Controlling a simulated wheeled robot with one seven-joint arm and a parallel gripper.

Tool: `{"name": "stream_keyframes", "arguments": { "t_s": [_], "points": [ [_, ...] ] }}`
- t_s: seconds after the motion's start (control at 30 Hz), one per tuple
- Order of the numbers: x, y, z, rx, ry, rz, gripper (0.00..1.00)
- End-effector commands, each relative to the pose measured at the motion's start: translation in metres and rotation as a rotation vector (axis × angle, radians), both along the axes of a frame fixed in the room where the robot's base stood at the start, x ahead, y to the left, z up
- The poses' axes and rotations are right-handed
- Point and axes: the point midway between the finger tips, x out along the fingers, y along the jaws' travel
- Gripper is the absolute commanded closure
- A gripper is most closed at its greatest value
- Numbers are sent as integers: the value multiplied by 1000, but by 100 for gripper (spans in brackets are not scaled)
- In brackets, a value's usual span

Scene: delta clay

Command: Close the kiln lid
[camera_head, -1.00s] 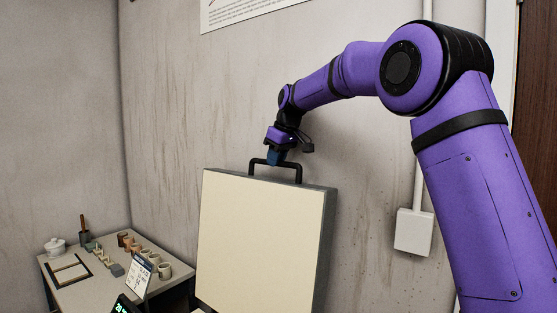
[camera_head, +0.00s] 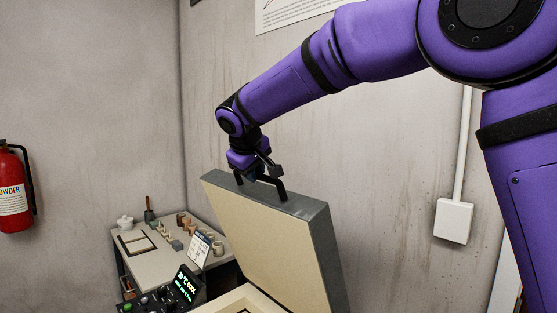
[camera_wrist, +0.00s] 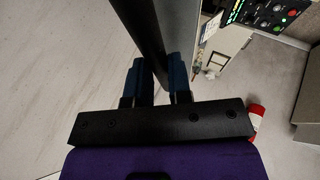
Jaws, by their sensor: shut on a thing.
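The kiln lid (camera_head: 255,228) is a thick slab with a cream inner face and grey edges. It stands raised and tilted over the kiln opening, so the kiln is open. A black bar handle (camera_head: 281,188) is fixed to its top edge. My gripper (camera_head: 250,178) is at that handle, with its jaws shut on it. In the wrist view the dark bar of the handle (camera_wrist: 143,30) runs between the two blue fingers (camera_wrist: 156,82). The kiln rim (camera_head: 240,297) shows at the bottom, mostly cut off by the frame.
A control panel (camera_head: 178,292) with a green display stands left of the kiln. A side table (camera_head: 150,262) with small pots is behind it. A red fire extinguisher (camera_head: 13,190) hangs at far left. A white wall box (camera_head: 454,221) is at right.

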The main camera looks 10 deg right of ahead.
Motion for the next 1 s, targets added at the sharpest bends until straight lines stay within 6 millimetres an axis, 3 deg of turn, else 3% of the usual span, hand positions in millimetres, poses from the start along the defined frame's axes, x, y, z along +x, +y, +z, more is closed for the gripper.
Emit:
{"name": "stream_keyframes", "arguments": {
  "t_s": [0.1,0.5,1.0],
  "points": [
    [-23,33,-17,-57,-33,11,100],
    [-87,121,-86,-241,-166,9,100],
    [-150,207,-196,-462,-328,4,100]
  ]
}}
